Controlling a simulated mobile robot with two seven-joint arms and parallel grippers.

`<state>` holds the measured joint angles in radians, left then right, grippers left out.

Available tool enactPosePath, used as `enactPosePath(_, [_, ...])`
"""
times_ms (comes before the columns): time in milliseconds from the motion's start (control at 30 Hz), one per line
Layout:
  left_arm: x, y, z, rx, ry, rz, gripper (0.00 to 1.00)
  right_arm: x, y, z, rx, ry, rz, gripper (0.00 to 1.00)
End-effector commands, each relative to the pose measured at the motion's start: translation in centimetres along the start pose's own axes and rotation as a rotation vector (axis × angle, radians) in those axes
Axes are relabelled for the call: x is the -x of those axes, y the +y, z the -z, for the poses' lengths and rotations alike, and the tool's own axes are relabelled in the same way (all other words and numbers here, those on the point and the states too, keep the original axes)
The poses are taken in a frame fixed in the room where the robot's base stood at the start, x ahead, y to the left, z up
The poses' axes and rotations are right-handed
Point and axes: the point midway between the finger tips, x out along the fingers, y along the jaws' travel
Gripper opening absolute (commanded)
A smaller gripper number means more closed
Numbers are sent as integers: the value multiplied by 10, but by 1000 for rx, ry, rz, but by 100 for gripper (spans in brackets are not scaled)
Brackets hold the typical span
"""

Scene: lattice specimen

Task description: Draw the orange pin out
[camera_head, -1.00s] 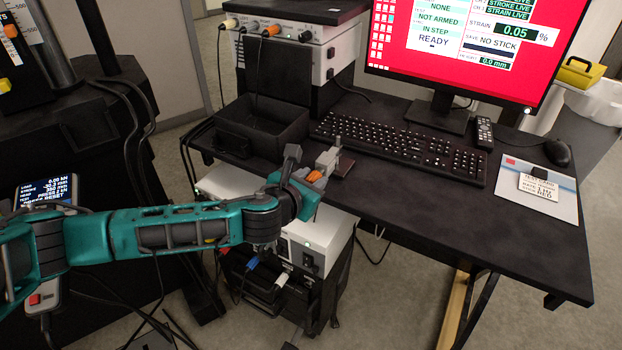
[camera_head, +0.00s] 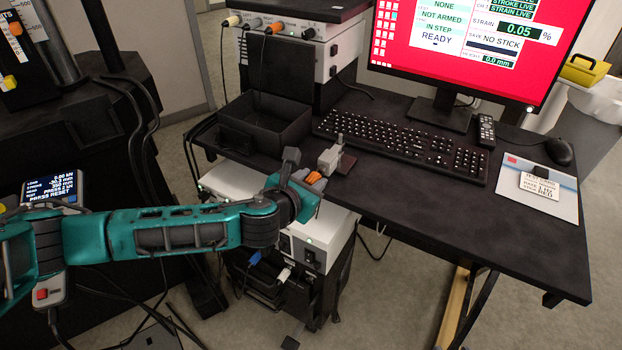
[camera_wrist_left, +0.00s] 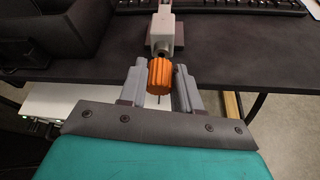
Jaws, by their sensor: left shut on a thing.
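The orange pin's ribbed head (camera_wrist_left: 160,77) sits between the two grey fingers of my left gripper (camera_wrist_left: 160,90), which is shut on it. The pin also shows as a small orange spot in the head view (camera_head: 314,179), at the tip of my left gripper (camera_head: 308,182). Just beyond the head is a small grey fixture (camera_wrist_left: 163,30) with a dark round opening facing me; it also shows in the head view (camera_head: 330,158). I cannot tell how much of the pin's shank, if any, is inside the fixture. My right gripper is not in view.
A white-topped unit (camera_head: 325,225) stands below. The desk's front right is clear.

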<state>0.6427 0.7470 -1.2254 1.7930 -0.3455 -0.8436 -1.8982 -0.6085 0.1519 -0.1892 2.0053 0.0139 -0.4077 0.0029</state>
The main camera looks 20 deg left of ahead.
Motion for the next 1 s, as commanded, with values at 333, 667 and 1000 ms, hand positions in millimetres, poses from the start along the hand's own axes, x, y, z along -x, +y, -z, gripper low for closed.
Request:
enactPosePath(333, [23,0,8,0,3,0,6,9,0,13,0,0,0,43])
enactPosePath(667, [37,0,15,0,1,0,6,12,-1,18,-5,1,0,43])
enactPosePath(1000, [35,3,10,4,1,-9,6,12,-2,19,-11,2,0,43])
